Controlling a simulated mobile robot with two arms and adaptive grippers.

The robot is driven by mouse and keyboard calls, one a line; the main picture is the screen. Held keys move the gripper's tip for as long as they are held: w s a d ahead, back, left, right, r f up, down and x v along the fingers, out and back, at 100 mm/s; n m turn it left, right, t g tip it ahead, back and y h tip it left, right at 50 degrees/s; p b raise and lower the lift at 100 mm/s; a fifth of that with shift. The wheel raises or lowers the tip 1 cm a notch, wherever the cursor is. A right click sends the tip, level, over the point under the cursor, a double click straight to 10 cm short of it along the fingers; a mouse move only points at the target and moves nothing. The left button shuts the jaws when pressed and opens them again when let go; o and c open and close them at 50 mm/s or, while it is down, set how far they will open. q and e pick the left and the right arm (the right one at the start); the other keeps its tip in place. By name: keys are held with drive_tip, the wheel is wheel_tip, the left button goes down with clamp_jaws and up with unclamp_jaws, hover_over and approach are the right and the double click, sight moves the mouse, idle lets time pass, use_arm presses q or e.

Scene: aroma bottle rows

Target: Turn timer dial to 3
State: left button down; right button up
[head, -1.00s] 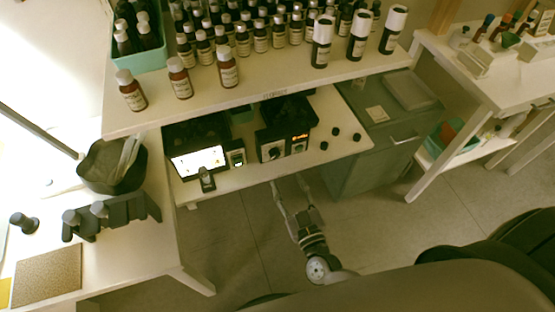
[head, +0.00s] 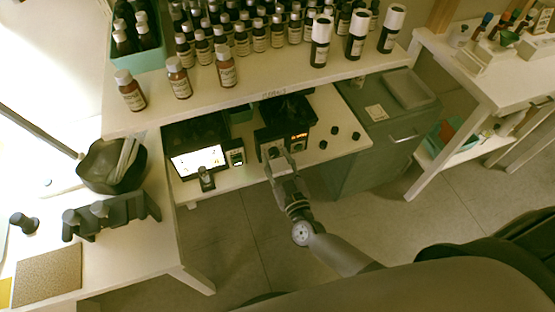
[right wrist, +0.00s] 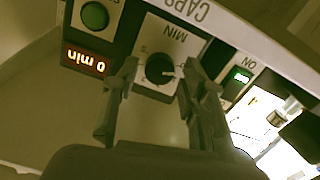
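The timer dial (right wrist: 159,69) is a black round knob on a white plate marked MIN, upside down in the right wrist view. An orange display (right wrist: 86,61) beside it reads 0 min. The dial is on the front of the dark device (head: 287,112) on the lower shelf; its lit display (head: 300,136) shows in the head view. My right gripper (head: 280,154) is open in front of the device. In the right wrist view its fingertips (right wrist: 160,74) are on either side of the dial, with gaps visible. My left gripper is not in view.
A green button (right wrist: 95,15) is near the display. A lit green switch (right wrist: 240,75) marked ON lies on the dial's other side. A bright screen (head: 198,160) and a small dark bottle (head: 206,178) are to the left. Several black caps (head: 334,130) lie right. The upper shelf (head: 250,95) overhangs.

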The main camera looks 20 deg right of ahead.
clamp_jaws()
